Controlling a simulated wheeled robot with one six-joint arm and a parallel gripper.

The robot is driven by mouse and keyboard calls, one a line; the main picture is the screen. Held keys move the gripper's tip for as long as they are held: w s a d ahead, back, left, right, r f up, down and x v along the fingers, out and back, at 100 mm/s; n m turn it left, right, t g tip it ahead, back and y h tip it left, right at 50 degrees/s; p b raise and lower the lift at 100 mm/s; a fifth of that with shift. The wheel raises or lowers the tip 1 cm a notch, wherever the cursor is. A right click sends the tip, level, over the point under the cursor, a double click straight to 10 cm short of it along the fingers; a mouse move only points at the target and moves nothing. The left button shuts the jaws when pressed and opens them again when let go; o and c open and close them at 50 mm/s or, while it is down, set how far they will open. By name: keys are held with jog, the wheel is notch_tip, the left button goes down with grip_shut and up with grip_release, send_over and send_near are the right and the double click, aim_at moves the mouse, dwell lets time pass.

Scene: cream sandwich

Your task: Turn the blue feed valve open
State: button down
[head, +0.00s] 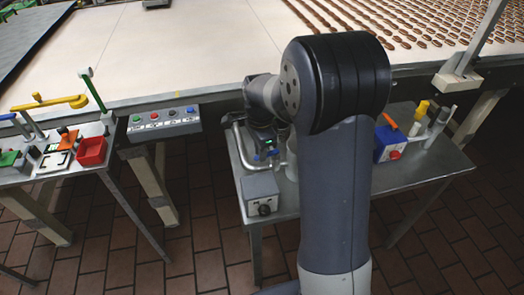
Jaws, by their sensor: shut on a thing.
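The blue feed valve (266,157) shows as a small patch of blue beside a bent metal pipe (237,147) on the grey metal table. My gripper (264,150) points down at it, below my wrist, and appears shut on its blue handle. The fingertips and most of the valve are small and partly hidden by my gripper, so the handle's angle cannot be told.
A grey box with a black knob (261,194) stands in front of the valve. A button panel (163,123) hangs on the conveyor's front edge (205,93).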

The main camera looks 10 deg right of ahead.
jog(key=shift+w+m, duration=0.2)
jog(key=shift+m, duration=0.2)
jog(key=c, duration=1.4)
grip_release()
jog(key=shift+o, duration=0.2)
notch_tip(320, 180, up, 11)
jog(key=shift+f, duration=0.1)
notch_tip(320, 180, down, 11)
jog(key=shift+r, duration=0.1)
jog(key=shift+s, duration=0.1)
